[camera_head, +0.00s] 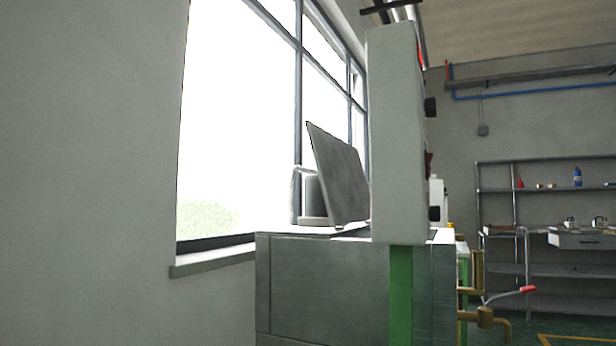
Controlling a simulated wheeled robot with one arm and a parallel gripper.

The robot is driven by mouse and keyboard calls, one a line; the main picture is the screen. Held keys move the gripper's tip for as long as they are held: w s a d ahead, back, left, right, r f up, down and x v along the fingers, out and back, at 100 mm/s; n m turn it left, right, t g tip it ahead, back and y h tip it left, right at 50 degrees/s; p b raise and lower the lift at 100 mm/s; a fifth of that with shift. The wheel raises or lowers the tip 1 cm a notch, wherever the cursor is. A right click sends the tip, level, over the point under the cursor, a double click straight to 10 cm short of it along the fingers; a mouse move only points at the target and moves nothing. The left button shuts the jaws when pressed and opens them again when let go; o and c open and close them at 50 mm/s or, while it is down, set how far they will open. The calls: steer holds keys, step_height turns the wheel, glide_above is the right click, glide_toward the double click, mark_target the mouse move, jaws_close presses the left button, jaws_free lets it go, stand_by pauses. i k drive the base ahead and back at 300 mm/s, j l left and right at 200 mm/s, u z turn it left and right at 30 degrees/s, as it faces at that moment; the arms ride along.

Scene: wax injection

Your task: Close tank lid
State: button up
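The tank (320,285) is a grey metal box in the lower middle of the head view, by the window wall. Its lid (342,175) is a flat dark grey panel that stands up from the tank top, tilted, so the lid is open. Its lower edge meets the tank top beside a tall light grey box. A dark cylindrical thing (312,198) stands behind the lid, partly hidden by it. The tank's opening cannot be made out from this low angle. My gripper is not in view.
The tall light grey box (396,135) rises at the tank's right side above a green post (400,290). A brass valve with a red-tipped handle (527,289) sticks out at the lower right. Shelves (500,230) stand farther back. A plain wall (90,170) fills the left.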

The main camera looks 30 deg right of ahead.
mark_target(345, 187)
steer(key=i+j+z, duration=0.15)
steer(key=i+z, duration=0.25)
steer(key=i+j+z, duration=0.25)
steer(key=z, duration=0.2)
steer(key=i+j+z, duration=0.65)
steer(key=j+z, duration=0.15)
steer(key=k+l, duration=0.15)
steer(key=k, duration=0.2)
